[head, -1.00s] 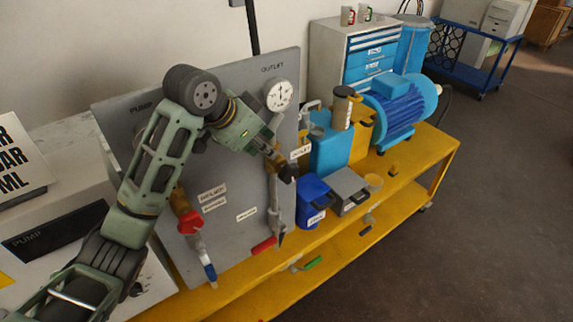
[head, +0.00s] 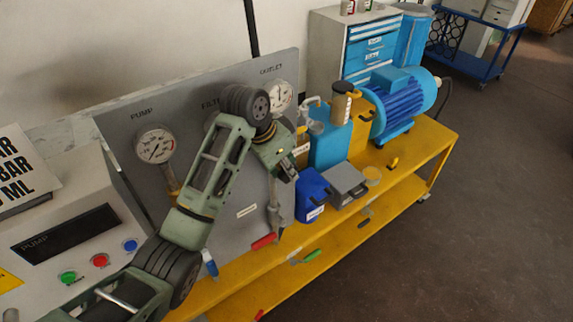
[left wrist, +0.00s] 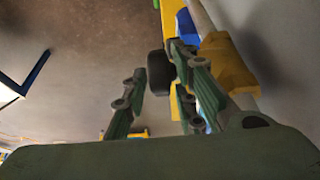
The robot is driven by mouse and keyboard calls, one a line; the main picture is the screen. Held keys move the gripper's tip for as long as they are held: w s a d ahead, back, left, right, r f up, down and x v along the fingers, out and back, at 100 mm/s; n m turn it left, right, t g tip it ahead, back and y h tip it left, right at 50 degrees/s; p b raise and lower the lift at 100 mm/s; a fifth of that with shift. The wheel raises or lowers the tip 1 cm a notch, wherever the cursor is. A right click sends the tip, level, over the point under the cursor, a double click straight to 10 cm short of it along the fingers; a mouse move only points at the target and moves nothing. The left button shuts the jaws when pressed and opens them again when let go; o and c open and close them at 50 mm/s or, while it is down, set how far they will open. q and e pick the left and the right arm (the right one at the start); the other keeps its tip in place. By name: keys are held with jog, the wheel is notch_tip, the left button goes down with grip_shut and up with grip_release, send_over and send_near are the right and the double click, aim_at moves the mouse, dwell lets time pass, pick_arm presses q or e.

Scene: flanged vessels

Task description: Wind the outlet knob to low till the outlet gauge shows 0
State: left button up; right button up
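The outlet gauge (head: 281,96) is a round white dial under the OUTLET label on the grey panel; its reading is too small to make out. My left gripper (head: 290,172) is at the panel below this gauge and hides the outlet knob in the head view. In the left wrist view a black knob (left wrist: 159,74) on a brass-yellow body (left wrist: 228,66) shows between the fingertips of my left gripper (left wrist: 157,65). The fingers are apart, the right one close beside the knob; I cannot tell whether it touches. My right gripper is not in view.
The pump gauge (head: 155,145) is at the panel's left. Blue container (head: 312,188), grey box (head: 345,182) and blue motor (head: 402,105) stand on the yellow bench (head: 425,155) to the right. A red-handled valve (head: 264,241) hangs at the panel's lower edge.

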pick_arm(q)
jog(key=shift+f, duration=0.1)
grip_shut()
dwell(0.4)
jog(key=shift+s+a+f+t+h, duration=0.1)
jog(key=shift+a+t+h, duration=0.05)
jog(key=shift+t+h, duration=0.3)
jog(key=shift+s+a+f+t+h+b, duration=0.15)
jog(key=shift+t+h+b, duration=0.2)
jog(key=shift+h+b, duration=0.25)
jog(key=t+h+b, duration=0.2)
jog(key=b, duration=0.1)
jog(key=shift+a+f+h, duration=0.15)
jog(key=shift+f+h, duration=0.1)
jog(key=shift+h, duration=0.1)
jog(key=shift+r+t+h+b, duration=0.15)
jog(key=shift+t+h+b, duration=0.15)
jog(key=shift+h+b, duration=0.3)
